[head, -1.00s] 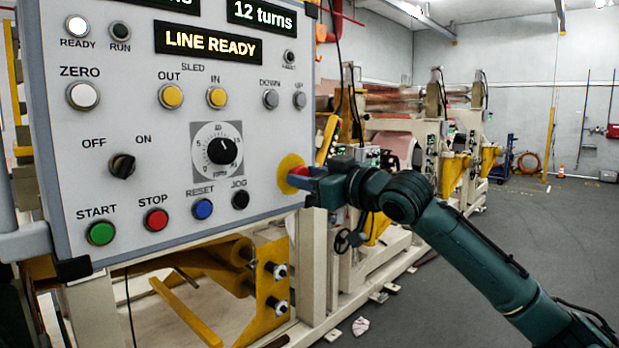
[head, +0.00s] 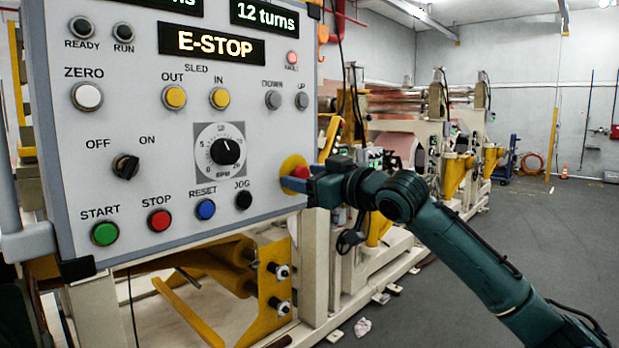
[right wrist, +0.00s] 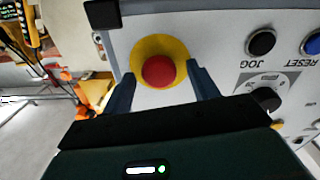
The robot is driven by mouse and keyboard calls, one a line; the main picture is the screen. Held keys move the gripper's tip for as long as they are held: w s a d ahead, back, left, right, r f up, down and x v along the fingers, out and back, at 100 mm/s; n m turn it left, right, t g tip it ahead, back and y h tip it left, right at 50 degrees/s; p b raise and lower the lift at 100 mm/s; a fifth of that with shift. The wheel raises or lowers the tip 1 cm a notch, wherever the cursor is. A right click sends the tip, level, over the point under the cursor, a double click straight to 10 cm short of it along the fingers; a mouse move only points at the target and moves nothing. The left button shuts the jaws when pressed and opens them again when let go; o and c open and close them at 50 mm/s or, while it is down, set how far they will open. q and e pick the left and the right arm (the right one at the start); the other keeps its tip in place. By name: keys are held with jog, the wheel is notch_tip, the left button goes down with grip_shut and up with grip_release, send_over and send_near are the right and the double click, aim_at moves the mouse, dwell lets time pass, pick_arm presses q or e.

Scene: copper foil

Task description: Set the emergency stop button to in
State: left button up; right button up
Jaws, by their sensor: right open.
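The emergency stop button is a red mushroom head (head: 300,171) on a yellow disc at the lower right corner of the grey control panel. In the right wrist view the red head (right wrist: 158,71) sits between the two fingers of my right gripper (right wrist: 161,78), with the yellow disc around it. My right gripper (head: 302,184) is open at the button; whether a finger touches the red head I cannot tell. The panel display (head: 211,44) reads "E-STOP". A small lamp (head: 292,58) at the upper right of the panel glows red. My left gripper is not in view.
The black JOG button (head: 243,199) and blue RESET button (head: 205,209) are close to the left of the stop button. The red STOP (head: 159,220) and green START (head: 104,233) are further left. Machine frames stand behind; the floor at right is clear.

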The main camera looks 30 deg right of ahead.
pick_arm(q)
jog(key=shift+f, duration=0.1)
pick_arm(e)
jog(key=shift+s, duration=0.1)
jog(key=shift+s+d+f, duration=0.1)
jog(key=shift+s+d, duration=0.05)
jog(key=shift+s, duration=0.15)
pick_arm(q)
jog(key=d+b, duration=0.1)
jog(key=b, duration=0.2)
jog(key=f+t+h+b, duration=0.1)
jog(key=b, duration=0.2)
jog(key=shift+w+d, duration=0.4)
pick_arm(e)
jog(key=v, duration=1.2)
jog(key=shift+s, duration=0.15)
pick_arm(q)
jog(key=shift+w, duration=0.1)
